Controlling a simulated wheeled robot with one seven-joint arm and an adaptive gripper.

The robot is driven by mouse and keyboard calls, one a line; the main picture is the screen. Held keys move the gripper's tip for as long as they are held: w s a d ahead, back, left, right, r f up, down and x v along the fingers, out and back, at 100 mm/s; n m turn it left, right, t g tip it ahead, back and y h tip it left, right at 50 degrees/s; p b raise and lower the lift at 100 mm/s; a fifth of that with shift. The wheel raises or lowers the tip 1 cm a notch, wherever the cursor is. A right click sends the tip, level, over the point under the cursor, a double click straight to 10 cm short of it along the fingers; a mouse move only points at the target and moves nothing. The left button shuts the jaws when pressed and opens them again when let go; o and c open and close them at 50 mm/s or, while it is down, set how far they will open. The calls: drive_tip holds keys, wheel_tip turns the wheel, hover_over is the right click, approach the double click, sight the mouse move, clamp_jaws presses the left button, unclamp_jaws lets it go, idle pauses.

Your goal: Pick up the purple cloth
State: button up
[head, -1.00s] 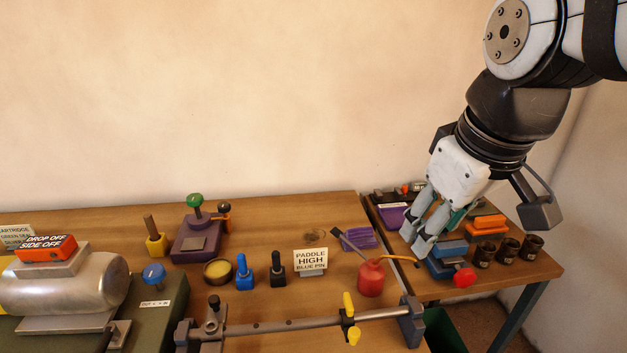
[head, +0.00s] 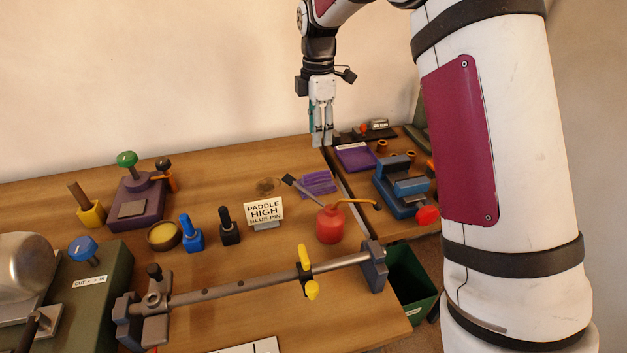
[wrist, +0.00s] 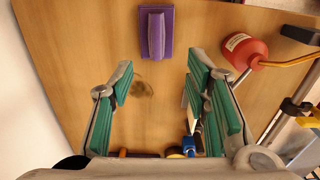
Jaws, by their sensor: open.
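The purple cloth (head: 320,182) lies on the wooden table near its right edge, behind the red oil can. It looks like a folded, ridged bundle. In the wrist view the cloth (wrist: 155,32) is at the top centre, beyond the fingertips and apart from them. My gripper (head: 321,143) hangs pointing down above the table's back edge, behind the cloth. In the wrist view my gripper (wrist: 160,62) is open, with its green-padded fingers wide apart and nothing between them but bare wood and a dark stain.
A red oil can (head: 330,225) with a long spout stands close in front of the cloth. A paddle sign (head: 264,211) stands to the left. A second table with a purple tray (head: 356,157) and a blue vise (head: 400,188) is at the right.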

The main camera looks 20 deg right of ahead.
sight(316, 172)
wheel_tip(316, 172, down, 9)
drive_tip(key=shift+r, duration=0.1)
drive_tip(key=f, duration=0.3)
drive_tip(key=f+p, duration=0.1)
drive_tip(key=f, duration=0.1)
drive_tip(key=shift+w, duration=0.3)
clamp_jaws()
